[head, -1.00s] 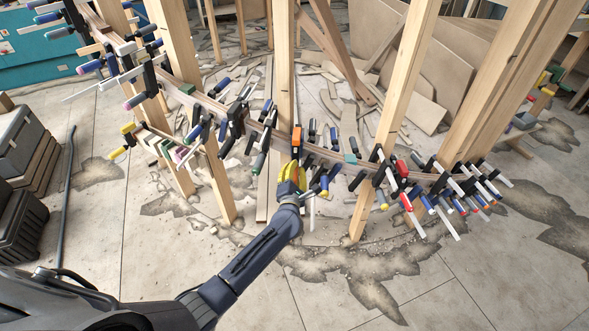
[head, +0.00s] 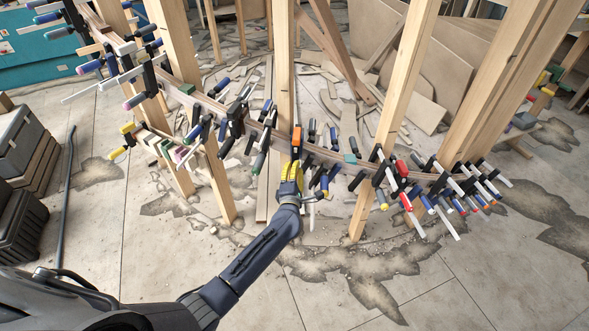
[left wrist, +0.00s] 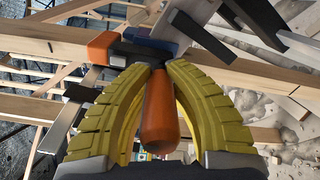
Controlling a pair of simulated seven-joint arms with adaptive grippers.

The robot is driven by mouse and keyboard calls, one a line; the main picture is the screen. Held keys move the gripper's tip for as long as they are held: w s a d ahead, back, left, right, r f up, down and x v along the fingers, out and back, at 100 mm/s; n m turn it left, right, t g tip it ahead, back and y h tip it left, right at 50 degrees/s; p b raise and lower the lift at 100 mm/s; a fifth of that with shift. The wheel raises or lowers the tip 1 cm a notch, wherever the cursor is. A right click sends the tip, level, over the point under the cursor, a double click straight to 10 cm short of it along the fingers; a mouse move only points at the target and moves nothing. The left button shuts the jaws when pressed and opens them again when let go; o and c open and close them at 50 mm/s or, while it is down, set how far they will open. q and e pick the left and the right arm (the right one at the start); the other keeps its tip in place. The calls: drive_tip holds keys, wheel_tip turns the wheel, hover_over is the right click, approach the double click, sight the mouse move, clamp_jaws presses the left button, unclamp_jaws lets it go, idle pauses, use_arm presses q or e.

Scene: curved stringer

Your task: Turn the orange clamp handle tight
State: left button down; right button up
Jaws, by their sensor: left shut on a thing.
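The orange clamp handle (left wrist: 160,115) stands between the yellow fingers of my left gripper (left wrist: 159,75) in the left wrist view. The fingers are closed on its far end, near the dark clamp body (left wrist: 140,50). An orange block (left wrist: 102,46) sits on the clamp bar to the left. In the head view my left gripper (head: 291,172) is at the middle of the curved wooden stringer (head: 330,154), and the clamp's orange part (head: 296,137) shows just above it. The handle itself is mostly hidden by the gripper there. My right gripper is not in view.
Several other clamps crowd the stringer on both sides, with a red-handled one (head: 402,168) to the right. Wooden posts (head: 405,75) stand along it. Dark cases (head: 22,225) lie at the left. The floor (head: 440,285) in front is open but patched.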

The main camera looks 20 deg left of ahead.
use_arm(q)
drive_tip(key=c, duration=1.1)
unclamp_jaws()
drive_tip(key=shift+c, duration=0.2)
drive_tip(key=s+d, duration=0.2)
drive_tip(key=s, duration=0.9)
drive_tip(key=shift+s+d, duration=0.15)
drive_tip(key=shift+s, duration=0.25)
drive_tip(key=shift+s+d, duration=0.2)
drive_tip(key=shift+s, duration=0.75)
drive_tip(key=shift+s+d, duration=0.15)
drive_tip(key=shift+s, duration=0.85)
drive_tip(key=shift+s+d, duration=0.2)
drive_tip(key=shift+s, duration=0.75)
